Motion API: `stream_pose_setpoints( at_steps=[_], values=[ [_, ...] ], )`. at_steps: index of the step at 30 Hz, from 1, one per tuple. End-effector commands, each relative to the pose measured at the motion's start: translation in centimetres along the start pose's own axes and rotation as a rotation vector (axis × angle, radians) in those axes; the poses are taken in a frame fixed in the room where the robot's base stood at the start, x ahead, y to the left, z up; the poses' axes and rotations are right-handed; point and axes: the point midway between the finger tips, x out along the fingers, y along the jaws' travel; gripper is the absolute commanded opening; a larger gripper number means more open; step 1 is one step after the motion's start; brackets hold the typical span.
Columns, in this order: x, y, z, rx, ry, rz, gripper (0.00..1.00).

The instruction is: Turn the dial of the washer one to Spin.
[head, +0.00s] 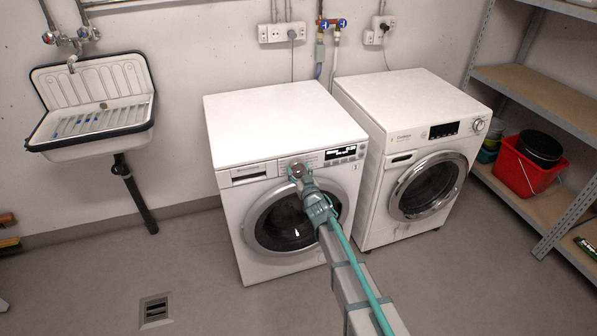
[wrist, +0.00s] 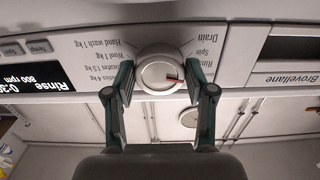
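Washer one (head: 285,130) is the left white front-loader in the head view, with a "1" mark beside its panel. Its round dial (wrist: 159,70) shows in the wrist view, where the panel appears upside down. The dial's red mark points right, beside the Rinse label (wrist: 202,65); the Spin label (wrist: 205,53) is above it in the picture. The display (wrist: 32,80) reads Rinse, 800 rpm. My gripper (wrist: 159,72) has one finger on each side of the dial. Narrow gaps seem to show between fingers and dial. In the head view my gripper (head: 299,171) covers the dial area.
A second washer (head: 425,135) stands close on the right. Beyond it are shelves (head: 540,95) with a red bucket (head: 525,170). A wall sink (head: 95,110) hangs at left. The floor in front of the washers holds only a drain (head: 155,310).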

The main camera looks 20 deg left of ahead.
Motion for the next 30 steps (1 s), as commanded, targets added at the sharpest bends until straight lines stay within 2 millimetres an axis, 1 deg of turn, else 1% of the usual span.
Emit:
stream_pose_setpoints(
  at_steps=[1,5,11,16,30],
  values=[
    [-0.01,0.01,0.0,0.0,0.0,0.0,0.41],
    [-0.01,0.0,0.0,0.0,0.0,0.0,0.19],
    [-0.02,0.0,0.09,-0.015,0.0,0.0,0.19],
    [-0.05,0.01,0.26,-0.072,0.001,0.0,0.19],
    [-0.05,0.08,0.22,-0.38,0.002,0.0,0.19]
  ],
)
